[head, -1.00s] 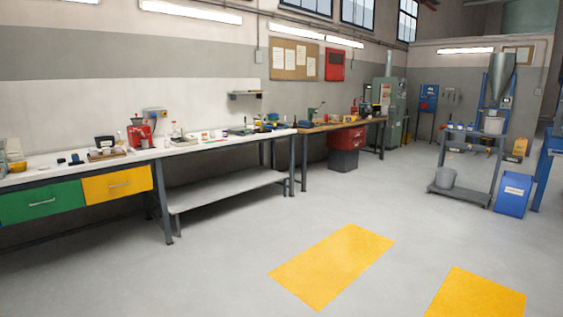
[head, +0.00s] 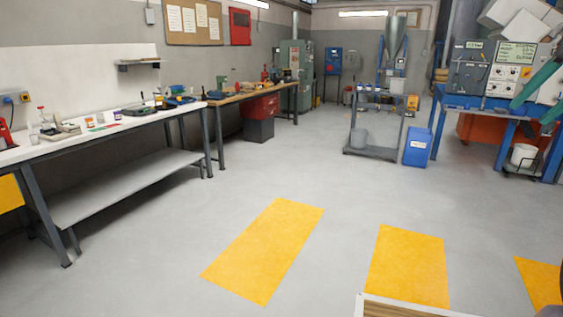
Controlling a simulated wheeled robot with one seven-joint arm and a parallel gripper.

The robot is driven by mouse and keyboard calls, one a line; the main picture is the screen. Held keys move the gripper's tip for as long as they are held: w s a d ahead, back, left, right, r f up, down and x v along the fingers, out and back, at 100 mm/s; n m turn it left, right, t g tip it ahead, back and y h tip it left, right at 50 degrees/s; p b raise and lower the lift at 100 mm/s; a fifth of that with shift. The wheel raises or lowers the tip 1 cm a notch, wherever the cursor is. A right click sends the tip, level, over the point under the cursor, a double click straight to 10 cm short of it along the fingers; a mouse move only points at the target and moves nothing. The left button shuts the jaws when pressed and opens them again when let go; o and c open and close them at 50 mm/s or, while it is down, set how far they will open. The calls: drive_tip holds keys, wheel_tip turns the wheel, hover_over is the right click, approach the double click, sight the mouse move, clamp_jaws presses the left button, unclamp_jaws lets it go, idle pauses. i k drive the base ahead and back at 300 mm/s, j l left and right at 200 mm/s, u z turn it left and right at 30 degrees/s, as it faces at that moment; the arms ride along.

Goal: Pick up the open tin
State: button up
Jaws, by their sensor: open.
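I cannot make out an open tin for certain in the head view. Small items stand on the white bench (head: 110,131) at the left, too small to tell apart. More small items lie on the wooden bench (head: 228,97) behind it and on the grey trolley (head: 370,152) further back. My gripper is not in view.
Grey floor with yellow patches (head: 265,250) lies clear ahead. A blue bin (head: 416,148) stands right of the trolley. A blue workbench (head: 480,104) with control panels is at the right, a white bucket (head: 523,155) below it. A wood-topped edge (head: 410,309) shows at bottom right.

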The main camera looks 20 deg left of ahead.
sight(100, 117)
drive_tip(key=i+j+u, duration=0.65)
drive_tip(key=i+u, duration=0.25)
drive_tip(key=i, duration=0.15)
drive_tip(key=i+u, duration=0.45)
drive_tip(key=i+j+u, duration=0.15)
drive_tip(key=i, duration=0.6)
drive_tip(key=i+u, duration=0.1)
drive_tip(key=i, duration=0.65)
drive_tip(key=i+u, duration=0.15)
drive_tip(key=i, duration=0.6)
drive_tip(key=i+u, duration=0.1)
drive_tip(key=i, duration=0.6)
drive_tip(key=i+l+u, duration=0.15)
drive_tip(key=i, duration=0.6)
drive_tip(key=i+l+u, duration=0.2)
drive_tip(key=i+u, duration=0.15)
drive_tip(key=i+l+u, duration=0.35)
drive_tip(key=i, duration=0.2)
drive_tip(key=l, duration=0.6)
